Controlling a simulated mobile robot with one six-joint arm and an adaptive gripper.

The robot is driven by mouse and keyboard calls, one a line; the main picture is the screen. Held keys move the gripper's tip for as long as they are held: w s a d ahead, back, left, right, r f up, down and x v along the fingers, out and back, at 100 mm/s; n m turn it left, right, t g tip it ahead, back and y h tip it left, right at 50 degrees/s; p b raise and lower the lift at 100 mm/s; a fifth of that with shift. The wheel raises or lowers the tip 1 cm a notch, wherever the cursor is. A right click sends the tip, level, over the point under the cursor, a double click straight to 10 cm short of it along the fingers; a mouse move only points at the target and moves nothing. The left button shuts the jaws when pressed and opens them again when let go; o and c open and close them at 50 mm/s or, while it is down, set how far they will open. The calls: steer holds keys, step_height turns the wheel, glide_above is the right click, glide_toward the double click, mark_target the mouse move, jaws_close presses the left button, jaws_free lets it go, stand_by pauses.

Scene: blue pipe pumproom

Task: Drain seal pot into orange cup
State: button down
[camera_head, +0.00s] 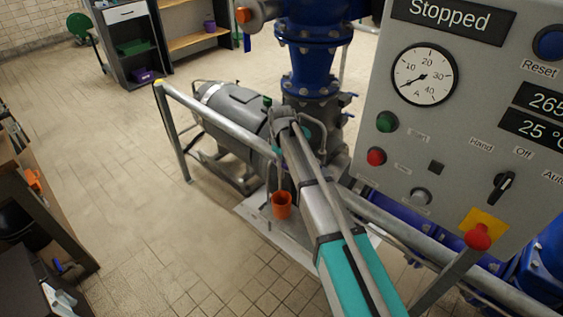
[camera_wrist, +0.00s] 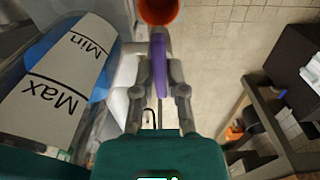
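The orange cup (camera_head: 281,205) is upright, low beside the pump's base plate. It also shows at the top of the wrist view (camera_wrist: 158,10), beyond my fingertips. The seal pot (camera_wrist: 60,85), marked Max and Min with blue behind the label, fills the left of the wrist view. My gripper (camera_wrist: 159,65) has a narrow purple piece (camera_wrist: 159,72) between its fingers. I cannot tell what the piece belongs to or whether the fingers press on it. In the head view my arm hides most of the gripper and the seal pot.
A grey control panel (camera_head: 455,130) reading Stopped stands at the right. A metal railing (camera_head: 220,120) runs in front of the pump (camera_head: 235,115) and blue pipework (camera_head: 312,60). Shelves stand at the back and a workbench (camera_head: 45,215) at the left. The tiled floor between is clear.

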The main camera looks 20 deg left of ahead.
stand_by(0.4)
steer(key=shift+n, duration=2.8)
steer(key=c, duration=0.7)
jaws_free()
steer(key=shift+m, duration=0.5)
